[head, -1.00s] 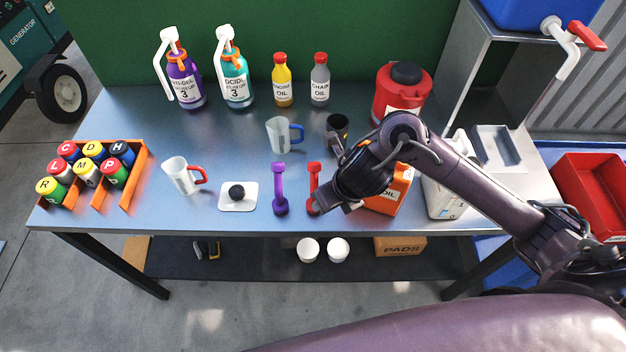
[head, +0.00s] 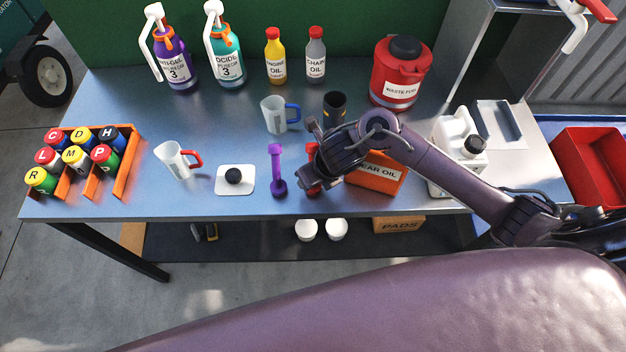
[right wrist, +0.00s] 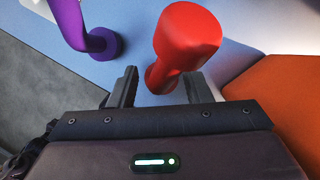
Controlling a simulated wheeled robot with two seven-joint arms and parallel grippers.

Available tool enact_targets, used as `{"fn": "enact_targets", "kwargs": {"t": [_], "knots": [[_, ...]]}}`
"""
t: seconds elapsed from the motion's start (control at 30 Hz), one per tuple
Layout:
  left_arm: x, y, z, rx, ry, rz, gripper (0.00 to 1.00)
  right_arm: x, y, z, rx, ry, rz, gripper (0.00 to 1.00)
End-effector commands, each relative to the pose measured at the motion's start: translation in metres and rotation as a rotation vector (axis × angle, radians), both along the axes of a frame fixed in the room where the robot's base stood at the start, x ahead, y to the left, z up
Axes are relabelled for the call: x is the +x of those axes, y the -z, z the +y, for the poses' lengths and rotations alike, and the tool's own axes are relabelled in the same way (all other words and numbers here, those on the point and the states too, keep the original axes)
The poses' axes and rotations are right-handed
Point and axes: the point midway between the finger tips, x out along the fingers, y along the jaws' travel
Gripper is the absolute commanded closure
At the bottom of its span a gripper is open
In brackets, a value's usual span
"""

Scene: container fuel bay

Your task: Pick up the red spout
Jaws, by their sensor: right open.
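The red spout (head: 313,186) stands on the metal table, right of the purple spout (head: 278,172). My right arm hides much of it in the head view. In the right wrist view the red spout (right wrist: 187,38) is large, just ahead of my right gripper (right wrist: 160,88). Its far lower end shows between the two open, dark fingers, and I see no grip on it. In the head view my right gripper (head: 312,152) is over the spout. The purple spout (right wrist: 85,30) also shows at the upper left of the wrist view. My left gripper is in neither view.
An orange gear oil container (head: 375,180) stands close right of the red spout. A black cup (head: 335,104) and a clear jug with a blue handle (head: 275,115) are behind. A white plate (head: 235,188) with a black knob is left of the purple spout.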

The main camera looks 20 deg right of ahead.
Motion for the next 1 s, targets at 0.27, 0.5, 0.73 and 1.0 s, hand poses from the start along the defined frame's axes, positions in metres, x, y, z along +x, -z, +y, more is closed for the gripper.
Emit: {"fn": "enact_targets", "kwargs": {"t": [0.27, 0.5, 0.73, 1.0], "knots": [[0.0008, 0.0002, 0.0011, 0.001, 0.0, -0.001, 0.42, 0.0014, 0.0029, 0.0004, 0.0, -0.001, -0.001, 0.57], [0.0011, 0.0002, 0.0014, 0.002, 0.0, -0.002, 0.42, 0.0014, 0.0027, 0.0004, 0.0, 0.0, -0.001, 0.88], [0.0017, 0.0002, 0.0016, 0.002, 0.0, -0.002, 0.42, 0.0016, 0.0024, 0.0003, 0.001, 0.0, -0.002, 1.0], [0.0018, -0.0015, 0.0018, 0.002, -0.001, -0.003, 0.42, 0.0019, -0.0037, 0.0007, 0.001, 0.0, -0.003, 1.0]]}}
